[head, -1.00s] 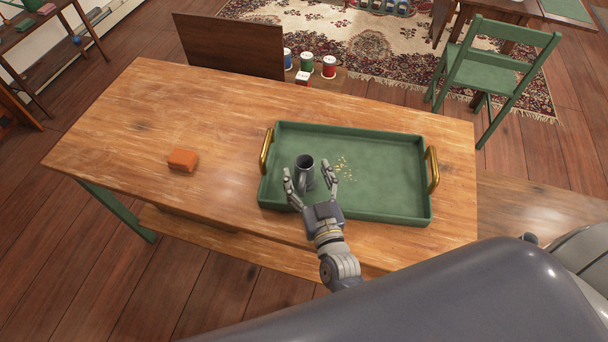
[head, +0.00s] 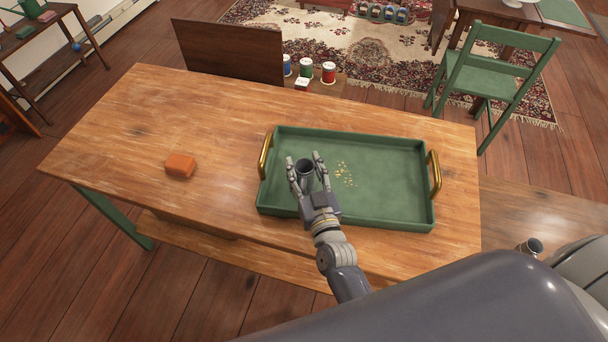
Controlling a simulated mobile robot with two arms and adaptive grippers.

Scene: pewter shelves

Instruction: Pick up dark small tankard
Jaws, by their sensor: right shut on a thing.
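The dark small tankard (head: 304,167) is in the left half of the green tray (head: 385,212) on the wooden table. My right gripper (head: 305,165) comes in from the front and is shut on the tankard, one finger on each side of it. The tankard's dark open mouth faces up. Its lower part is hidden by the gripper, so I cannot tell whether it touches the tray floor. My left gripper is not in view.
The tray has brass handles at both ends and yellowish crumbs (head: 346,174) right of the tankard. An orange block (head: 180,165) lies on the table at left. The table's left part is otherwise clear. A green chair (head: 492,80) stands beyond, at right.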

